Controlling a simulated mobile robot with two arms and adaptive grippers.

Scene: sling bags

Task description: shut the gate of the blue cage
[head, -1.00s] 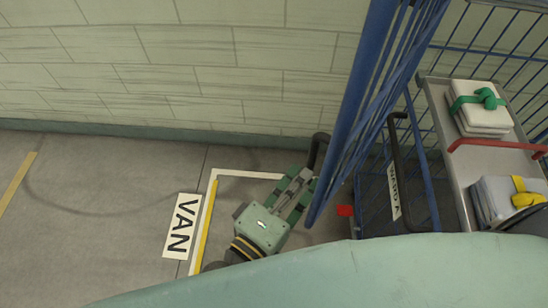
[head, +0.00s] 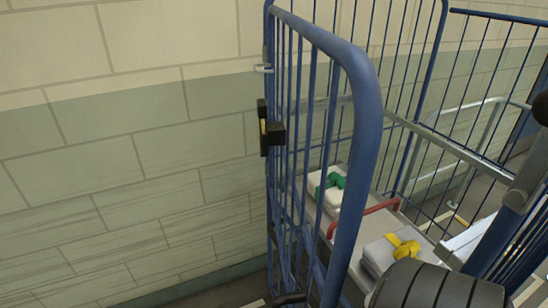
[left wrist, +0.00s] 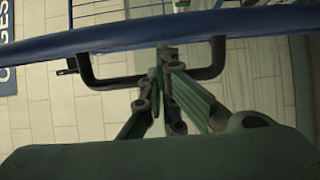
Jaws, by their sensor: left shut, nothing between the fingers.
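The blue cage's gate (head: 357,110) stands at an angle to the cage, swung out from it and seen nearly edge-on in the head view. A black latch (head: 269,132) is on its far side. In the left wrist view a blue bar (left wrist: 110,38) crosses the top, with a black U-shaped handle (left wrist: 105,83) below it. My left gripper (left wrist: 165,60) is shut and empty, its fingertips overlapping the middle of the handle in the picture. I cannot tell whether they touch it. The left gripper is out of the head view. My right gripper shows in neither view.
Inside the cage a grey shelf (head: 362,225) with a red bar (head: 365,215) holds a pale bundle with a green strap (head: 330,183) and one with a yellow strap (head: 401,246). A block wall (head: 130,150) stands behind the gate.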

